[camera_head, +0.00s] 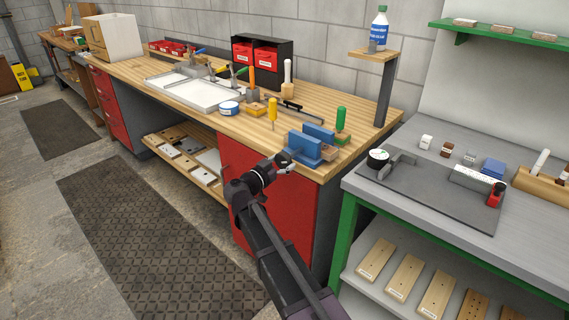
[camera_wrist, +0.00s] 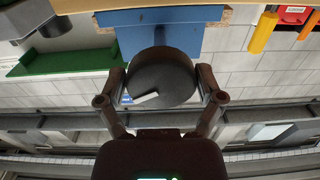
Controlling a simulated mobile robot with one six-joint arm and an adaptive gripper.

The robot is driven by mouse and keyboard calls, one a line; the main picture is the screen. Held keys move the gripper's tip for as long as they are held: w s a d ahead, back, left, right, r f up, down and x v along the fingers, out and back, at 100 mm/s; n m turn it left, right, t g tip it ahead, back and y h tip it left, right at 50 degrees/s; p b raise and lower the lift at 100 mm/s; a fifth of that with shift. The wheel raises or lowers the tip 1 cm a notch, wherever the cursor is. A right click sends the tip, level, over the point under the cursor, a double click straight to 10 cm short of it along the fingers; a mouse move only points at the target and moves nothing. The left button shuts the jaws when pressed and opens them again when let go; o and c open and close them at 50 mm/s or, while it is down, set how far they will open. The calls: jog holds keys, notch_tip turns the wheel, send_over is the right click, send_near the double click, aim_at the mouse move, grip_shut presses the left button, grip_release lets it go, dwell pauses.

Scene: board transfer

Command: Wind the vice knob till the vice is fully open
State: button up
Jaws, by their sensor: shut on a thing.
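The blue vice (camera_head: 303,148) sits at the front right corner of the wooden workbench. Its two blue jaw blocks stand apart, with a gap between them. My gripper (camera_head: 284,163) is at the front of the vice. In the wrist view the round dark knob (camera_wrist: 162,80) is in front of the blue vice body (camera_wrist: 160,27), with a light mark on its face. My gripper (camera_wrist: 162,74) has one finger on each side of the knob and is shut on it.
A yellow-handled tool (camera_head: 272,109) and a green-handled tool (camera_head: 341,118) stand near the vice. A blue-and-white tape roll (camera_head: 229,108) and white trays (camera_head: 200,93) lie further left. A grey bench (camera_head: 430,235) stands close on the right.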

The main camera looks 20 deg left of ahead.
jog(key=shift+d, duration=0.1)
jog(key=shift+n, duration=0.3)
jog(key=n, duration=0.5)
jog(key=shift+s+n, duration=0.1)
jog(key=shift+n, duration=0.2)
jog(key=n, duration=0.6)
jog(key=shift+r, duration=0.1)
jog(key=shift+n, duration=0.3)
jog(key=o, duration=0.9)
jog(key=shift+c, duration=0.2)
